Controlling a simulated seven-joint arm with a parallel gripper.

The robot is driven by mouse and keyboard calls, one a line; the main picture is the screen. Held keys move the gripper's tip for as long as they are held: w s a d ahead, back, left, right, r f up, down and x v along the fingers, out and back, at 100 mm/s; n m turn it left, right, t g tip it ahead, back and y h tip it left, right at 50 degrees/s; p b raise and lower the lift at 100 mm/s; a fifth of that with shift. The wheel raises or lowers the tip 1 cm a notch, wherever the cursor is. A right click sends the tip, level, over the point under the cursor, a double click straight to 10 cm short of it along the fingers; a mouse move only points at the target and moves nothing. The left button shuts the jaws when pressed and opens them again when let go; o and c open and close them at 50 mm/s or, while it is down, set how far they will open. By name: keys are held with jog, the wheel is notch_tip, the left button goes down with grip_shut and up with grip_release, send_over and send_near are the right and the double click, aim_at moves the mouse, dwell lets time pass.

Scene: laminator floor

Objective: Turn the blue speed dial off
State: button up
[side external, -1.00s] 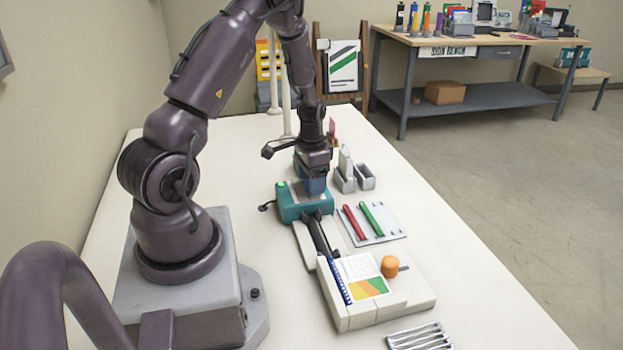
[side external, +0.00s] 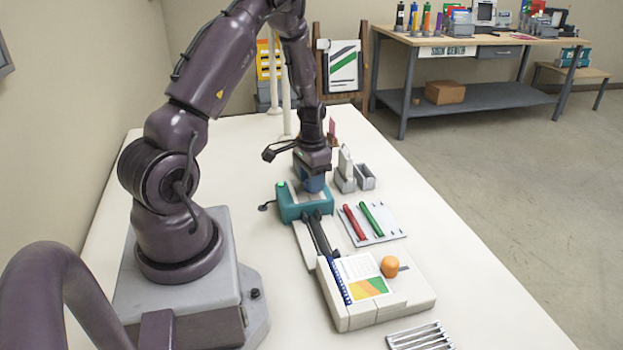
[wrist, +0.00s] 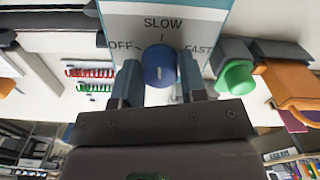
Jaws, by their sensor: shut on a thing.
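My gripper (wrist: 160,80) is shut on the dial, with one finger on each side. In the side view my gripper (side external: 313,180) points down over the teal machine (side external: 290,208), and the fingers and dial are hard to tell apart there.
A cream machine (side external: 405,305) with an orange knob (side external: 390,266) sits in front.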

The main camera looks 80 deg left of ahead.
jog(key=n, duration=1)
jog(key=shift+n, duration=0.5)
jog(key=o, duration=0.9)
notch_tip(320, 180, up, 13)
dwell(0.5)
